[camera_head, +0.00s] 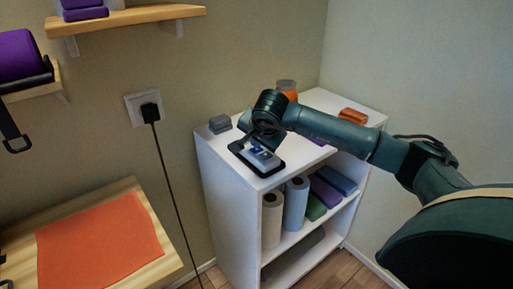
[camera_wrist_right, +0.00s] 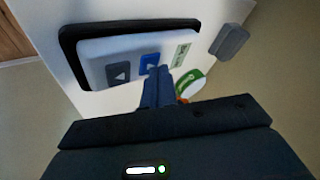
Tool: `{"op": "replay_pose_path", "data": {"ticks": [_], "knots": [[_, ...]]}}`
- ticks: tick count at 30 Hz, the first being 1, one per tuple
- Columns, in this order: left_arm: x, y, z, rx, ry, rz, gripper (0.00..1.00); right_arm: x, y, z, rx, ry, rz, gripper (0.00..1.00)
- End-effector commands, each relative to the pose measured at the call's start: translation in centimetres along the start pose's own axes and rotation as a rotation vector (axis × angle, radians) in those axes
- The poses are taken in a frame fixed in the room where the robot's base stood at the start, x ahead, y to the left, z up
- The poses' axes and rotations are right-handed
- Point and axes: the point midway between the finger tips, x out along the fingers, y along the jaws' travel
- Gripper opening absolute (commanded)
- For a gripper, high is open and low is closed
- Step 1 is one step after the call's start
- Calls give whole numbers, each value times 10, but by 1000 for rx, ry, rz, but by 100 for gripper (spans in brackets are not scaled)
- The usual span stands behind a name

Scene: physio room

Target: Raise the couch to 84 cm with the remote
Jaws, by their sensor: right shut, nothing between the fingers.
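The remote (camera_head: 264,158) is a pale box with a dark surround, lying on top of the white shelf unit. In the right wrist view the remote (camera_wrist_right: 97,51) shows a grey button (camera_wrist_right: 118,72) and a blue button (camera_wrist_right: 149,63), each with an arrow mark, and a small pale green label. My right gripper (camera_head: 244,145) is shut and empty over the remote. Its fingertips (camera_wrist_right: 158,80) overlap the lower edge of the blue button in the right wrist view; I cannot tell whether they touch it. My left gripper is not in view. I cannot identify the couch in these frames.
A grey block (camera_head: 220,124) and an orange-filled jar (camera_head: 287,88) stand on the unit (camera_head: 228,177), with an orange item (camera_head: 353,117) farther right. A plug (camera_head: 150,112) with a hanging cable is on the wall. An orange sheet (camera_head: 100,245) lies on a wooden surface.

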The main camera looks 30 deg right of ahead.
Motion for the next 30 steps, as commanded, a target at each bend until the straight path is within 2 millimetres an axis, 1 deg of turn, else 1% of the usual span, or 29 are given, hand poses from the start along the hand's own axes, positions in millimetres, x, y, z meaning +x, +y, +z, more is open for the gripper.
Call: {"op": "replay_pose_path", "data": {"ticks": [5, 12, 23, 26, 30], "knots": [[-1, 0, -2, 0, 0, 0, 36, -3, -2, -2, 0, 0, 1, 0], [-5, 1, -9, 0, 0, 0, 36, -13, -7, -7, 0, 1, 0, 0], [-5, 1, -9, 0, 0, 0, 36, -14, -7, -8, 0, 0, 0, 0], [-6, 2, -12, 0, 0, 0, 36, -17, -9, -10, 0, 1, 0, 0], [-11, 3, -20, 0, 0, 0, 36, -28, -15, -15, 0, 1, 0, 0]]}}
